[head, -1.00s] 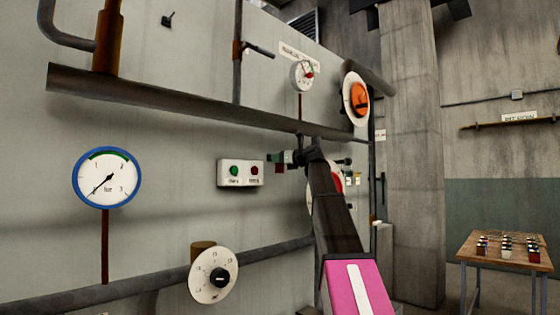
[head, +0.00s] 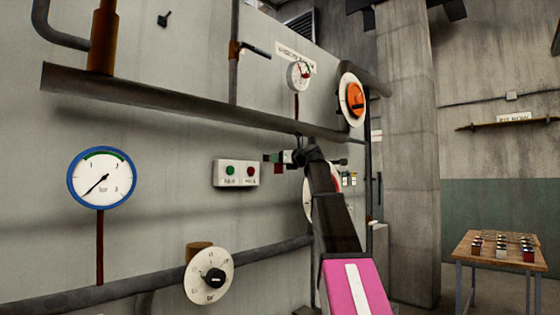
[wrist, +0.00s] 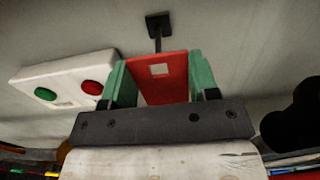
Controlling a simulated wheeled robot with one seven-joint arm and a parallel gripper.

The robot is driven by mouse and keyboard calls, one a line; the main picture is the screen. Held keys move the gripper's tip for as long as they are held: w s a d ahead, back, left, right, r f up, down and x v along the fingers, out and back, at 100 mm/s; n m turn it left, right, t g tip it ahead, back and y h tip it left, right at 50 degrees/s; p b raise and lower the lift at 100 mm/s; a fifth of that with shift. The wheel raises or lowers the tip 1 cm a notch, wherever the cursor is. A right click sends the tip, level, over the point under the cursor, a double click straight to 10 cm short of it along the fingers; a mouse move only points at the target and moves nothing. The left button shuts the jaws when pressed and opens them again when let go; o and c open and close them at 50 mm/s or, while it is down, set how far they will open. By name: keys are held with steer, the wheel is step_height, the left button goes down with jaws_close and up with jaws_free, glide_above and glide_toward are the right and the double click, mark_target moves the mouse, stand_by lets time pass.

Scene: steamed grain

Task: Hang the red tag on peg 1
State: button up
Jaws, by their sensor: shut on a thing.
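The red tag (wrist: 160,88) is held between the two green fingers of my gripper (wrist: 160,82) in the wrist view. A pale square shows near the tag's upper edge; I cannot tell whether it is a hole or a mark. A dark peg (wrist: 155,32) with a square base stands out from the grey wall just beyond the tag. Its tip seems close to the tag's top edge, and I cannot tell whether they touch. No peg number is readable. In the head view, my gripper (head: 277,157) is close to the wall, with the small red tag (head: 279,168) showing below it.
A white box with a green and a red button (head: 236,173) is on the wall just left of my gripper. A thick pipe (head: 190,103) runs above. A white dial with an orange knob (head: 353,99) is at upper right. A table with small blocks (head: 480,252) stands far right.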

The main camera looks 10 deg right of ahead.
steer(key=shift+v, duration=2.95)
